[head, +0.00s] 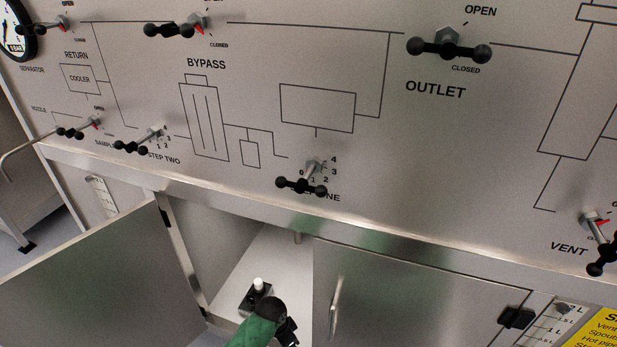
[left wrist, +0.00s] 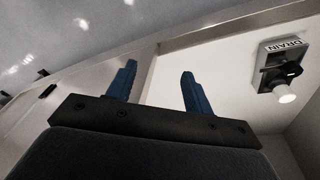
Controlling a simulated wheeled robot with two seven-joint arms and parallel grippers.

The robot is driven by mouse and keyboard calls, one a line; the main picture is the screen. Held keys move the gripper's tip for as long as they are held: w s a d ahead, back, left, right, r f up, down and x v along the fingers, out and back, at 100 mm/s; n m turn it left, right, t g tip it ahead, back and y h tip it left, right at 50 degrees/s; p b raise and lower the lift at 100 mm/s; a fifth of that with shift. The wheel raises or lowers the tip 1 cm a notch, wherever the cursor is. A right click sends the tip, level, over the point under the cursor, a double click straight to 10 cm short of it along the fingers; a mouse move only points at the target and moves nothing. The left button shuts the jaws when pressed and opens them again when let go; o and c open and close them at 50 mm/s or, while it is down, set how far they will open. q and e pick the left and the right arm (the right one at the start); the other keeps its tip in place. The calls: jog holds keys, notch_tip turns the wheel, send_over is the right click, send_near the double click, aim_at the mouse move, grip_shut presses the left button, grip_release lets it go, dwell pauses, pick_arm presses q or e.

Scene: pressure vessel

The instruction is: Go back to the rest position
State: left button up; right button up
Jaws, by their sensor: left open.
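My left gripper (left wrist: 158,85) shows in the left wrist view with its two blue fingers spread apart and nothing between them. The drain block (left wrist: 272,68), labelled DRAIN, has a black part and a white knob. It is to the right of the fingers and apart from them in that view. In the head view, the drain block (head: 258,296) stands inside the open cabinet. My green and black left arm is just in front of it; the fingers cannot be made out there. My right gripper is in neither view.
The cabinet's left door (head: 105,285) hangs open; the right door (head: 400,305) with a bar handle is shut. Above is the panel with several black-handled valves, including outlet (head: 448,47), bypass (head: 175,29) and vent (head: 597,235). A gauge (head: 14,35) is at upper left.

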pick_arm(q)
jog(key=s+a+r+n+t+p, duration=0.1)
jog(key=s+a+r+n, duration=0.3)
jog(key=s+r, duration=0.7)
jog(key=s+a+r+n+p, duration=0.3)
jog(key=s+r, duration=0.8)
jog(key=s, duration=0.4)
jog(key=shift+s+a+r+n+t+y+p, duration=0.15)
jog(key=shift+s+a+n+t+y+p, duration=0.25)
jog(key=shift+n, duration=0.4)
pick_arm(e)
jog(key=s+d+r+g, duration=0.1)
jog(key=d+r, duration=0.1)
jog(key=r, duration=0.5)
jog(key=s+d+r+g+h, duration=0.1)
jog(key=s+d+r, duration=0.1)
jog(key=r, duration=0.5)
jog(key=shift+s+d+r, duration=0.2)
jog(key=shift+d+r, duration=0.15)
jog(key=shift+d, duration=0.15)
